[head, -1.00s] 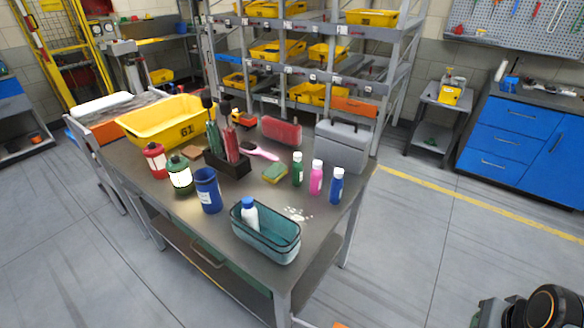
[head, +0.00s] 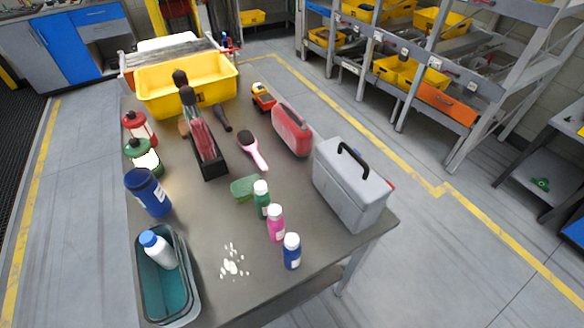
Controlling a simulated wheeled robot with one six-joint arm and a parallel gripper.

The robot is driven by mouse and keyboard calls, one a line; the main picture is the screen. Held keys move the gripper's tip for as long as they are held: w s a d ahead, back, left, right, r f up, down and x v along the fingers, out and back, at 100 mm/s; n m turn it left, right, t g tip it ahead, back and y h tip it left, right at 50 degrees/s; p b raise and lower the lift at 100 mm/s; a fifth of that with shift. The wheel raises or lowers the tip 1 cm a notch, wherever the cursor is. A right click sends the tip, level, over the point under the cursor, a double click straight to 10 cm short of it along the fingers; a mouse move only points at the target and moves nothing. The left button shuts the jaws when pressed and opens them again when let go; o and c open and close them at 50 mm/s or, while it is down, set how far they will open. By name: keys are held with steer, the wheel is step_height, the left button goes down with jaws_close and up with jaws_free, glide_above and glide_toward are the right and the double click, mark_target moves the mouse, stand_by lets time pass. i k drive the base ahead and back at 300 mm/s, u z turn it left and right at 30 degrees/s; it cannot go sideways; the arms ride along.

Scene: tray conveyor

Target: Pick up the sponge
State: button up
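The sponge (head: 243,188) is a small green block lying flat on the grey metal table (head: 205,235), near the middle. The green bottle (head: 262,199) stands close at its right and hides a little of that side. A pink hairbrush (head: 252,150) lies behind it, and a black holder with red-handled tools (head: 203,150) stands behind it to the left. My gripper is not in the head view.
Pink (head: 276,223) and blue (head: 291,252) bottles stand in front. A grey toolbox (head: 350,190) and a red case (head: 291,130) are right. A teal bin (head: 190,290) and white scraps (head: 232,264) are in front. A yellow bin (head: 185,85) is at the back.

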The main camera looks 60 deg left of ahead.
mark_target(243, 190)
steer(key=i, duration=0.35)
steer(key=u, duration=3.4)
steer(key=i, duration=0.5)
steer(key=z, duration=0.1)
